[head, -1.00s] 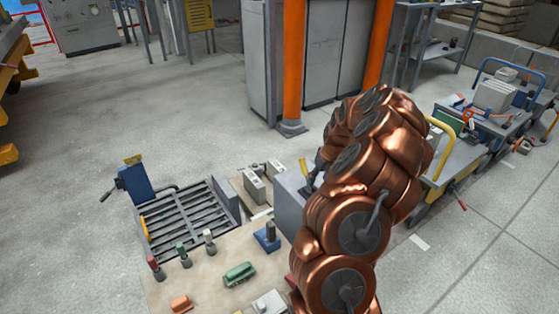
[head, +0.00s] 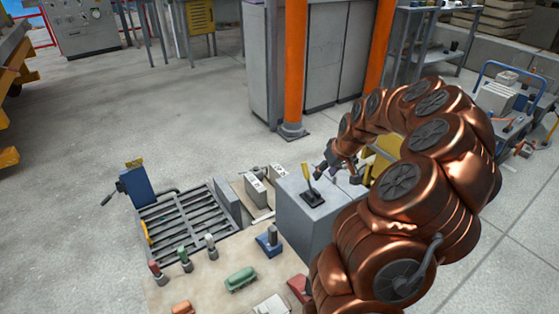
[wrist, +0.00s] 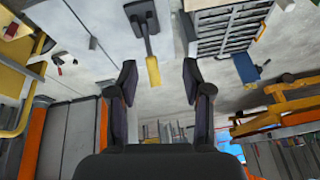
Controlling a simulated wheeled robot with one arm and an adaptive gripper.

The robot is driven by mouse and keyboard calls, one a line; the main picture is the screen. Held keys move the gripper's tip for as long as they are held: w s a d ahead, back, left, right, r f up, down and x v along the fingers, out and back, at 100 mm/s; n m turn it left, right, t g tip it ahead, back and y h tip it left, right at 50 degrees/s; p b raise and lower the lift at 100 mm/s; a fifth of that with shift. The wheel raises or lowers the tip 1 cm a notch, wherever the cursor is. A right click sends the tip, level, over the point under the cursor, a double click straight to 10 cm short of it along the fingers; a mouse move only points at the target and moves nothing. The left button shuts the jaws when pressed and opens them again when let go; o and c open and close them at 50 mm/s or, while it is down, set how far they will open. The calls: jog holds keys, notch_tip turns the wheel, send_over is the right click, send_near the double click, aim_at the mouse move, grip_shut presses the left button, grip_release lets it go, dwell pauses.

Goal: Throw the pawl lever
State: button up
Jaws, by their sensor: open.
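The lever with a yellow grip, which looks to be the pawl lever (head: 309,180), rises from a black base on top of a grey box (head: 305,225). It leans slightly to the left in the head view. My gripper (head: 325,168) is open and empty, just right of the lever in the head view. In the wrist view the lever's yellow grip (wrist: 153,70) shows between the two spread fingers of my gripper (wrist: 160,70), nearer the left one. I cannot tell whether a finger touches it.
A slatted metal frame (head: 187,212) lies left of the box, with a blue post (head: 137,187) and black handle at its corner. Small coloured handles stand in front, beside a green part (head: 240,279). An orange column (head: 296,65) stands behind. Floor at left is clear.

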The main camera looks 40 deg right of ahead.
jog(key=s+a+r+n+g+p, duration=0.1)
jog(key=a+r+p, duration=0.2)
jog(key=a+r, duration=0.3)
jog(key=a+r+n+y+p, duration=0.1)
jog(key=a+r+p, duration=0.2)
jog(key=a+r, duration=0.4)
jog(key=shift+s+a+g, duration=0.35)
jog(key=shift+a+g, duration=0.05)
jog(key=shift+a, duration=2.45)
jog(key=shift+r, duration=0.1)
jog(key=s+a+r+n+g, duration=0.1)
jog(key=s+a+r+g, duration=0.15)
jog(key=s+a, duration=0.8)
jog(key=s+a+f+m+g+h, duration=0.1)
jog(key=s+a+g, duration=0.35)
jog(key=s, duration=1.15)
notch_tip(320, 180, up, 14)
jog(key=a+t+p, duration=0.1)
jog(key=t+p, duration=0.1)
jog(key=p, duration=1.1)
jog(key=shift+w+a+r+p, duration=0.15)
jog(key=shift+w+r+p, duration=0.05)
jog(key=shift+p, duration=0.2)
